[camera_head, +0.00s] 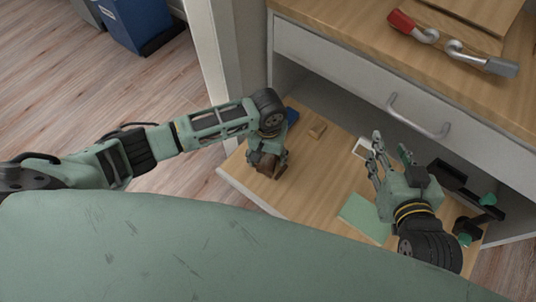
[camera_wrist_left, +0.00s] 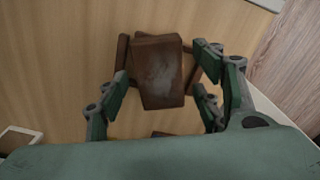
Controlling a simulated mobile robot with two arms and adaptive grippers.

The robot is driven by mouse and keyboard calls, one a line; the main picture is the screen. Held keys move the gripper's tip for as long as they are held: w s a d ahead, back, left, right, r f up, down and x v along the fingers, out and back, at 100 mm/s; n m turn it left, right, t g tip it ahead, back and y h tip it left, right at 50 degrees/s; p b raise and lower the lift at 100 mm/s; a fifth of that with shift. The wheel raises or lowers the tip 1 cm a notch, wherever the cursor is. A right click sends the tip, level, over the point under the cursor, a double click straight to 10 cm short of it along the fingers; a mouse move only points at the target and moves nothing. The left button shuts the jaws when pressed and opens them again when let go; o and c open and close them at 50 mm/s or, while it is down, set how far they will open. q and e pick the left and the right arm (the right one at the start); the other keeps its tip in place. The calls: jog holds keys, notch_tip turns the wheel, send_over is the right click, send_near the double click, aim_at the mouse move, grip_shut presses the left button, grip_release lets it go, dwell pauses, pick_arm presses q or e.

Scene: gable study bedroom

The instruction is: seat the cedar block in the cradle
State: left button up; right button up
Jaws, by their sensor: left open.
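The cedar block, a reddish-brown block (camera_wrist_left: 160,70) with a pale worn patch, shows in the left wrist view. It lies over darker wooden bars, apparently the cradle (camera_wrist_left: 122,62), which show on both sides of it. The block looks slightly turned against the bars; I cannot tell whether it is fully down. My left gripper (camera_wrist_left: 160,88) is open, with its fingers on either side of the block and visible gaps. In the head view the brown wood (camera_head: 268,164) is partly hidden by my left gripper (camera_head: 270,150). My right gripper (camera_head: 388,158) is open and empty above the board.
The wooden surface holds a small tan block (camera_head: 317,131), a blue item (camera_head: 291,115), a white-framed card (camera_head: 363,148), a green sheet (camera_head: 365,217) and a black tray (camera_head: 447,175). A drawer front (camera_head: 350,75) with a handle stands behind. Clear wood lies between the grippers.

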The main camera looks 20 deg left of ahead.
aim_at(268, 158)
pick_arm(q)
jog(key=shift+r, duration=0.15)
jog(key=shift+r, duration=0.35)
notch_tip(268, 158, up, 5)
jog(key=shift+f+p, duration=0.15)
jog(key=shift+p, duration=0.8)
jog(key=shift+r+p, duration=1.25)
jog(key=shift+r, duration=2.25)
jog(key=s+d+m+t+h, duration=0.2)
jog(key=s+d+m+h, duration=0.1)
jog(key=s+d, duration=0.4)
jog(key=s+a+r+t+y, duration=0.1)
jog(key=s+a+y, duration=0.1)
jog(key=s+a, duration=0.9)
jog(key=a, duration=0.3)
jog(key=shift+s+a+t+y, duration=0.2)
jog(key=shift+a+t+y, duration=0.1)
jog(key=shift+y, duration=0.1)
pick_arm(e)
jog(key=s+d+f+g+h, duration=0.1)
jog(key=s+f+g, duration=0.3)
jog(key=s, duration=0.4)
jog(key=s+d+f+g+h, duration=0.1)
jog(key=s+d+f+g, duration=0.3)
jog(key=s, duration=0.3)
jog(key=shift+s+d+f+g+h, duration=0.25)
jog(key=shift+s+f+g+h, duration=0.1)
jog(key=shift+f+g, duration=0.4)
jog(key=shift+r, duration=0.15)
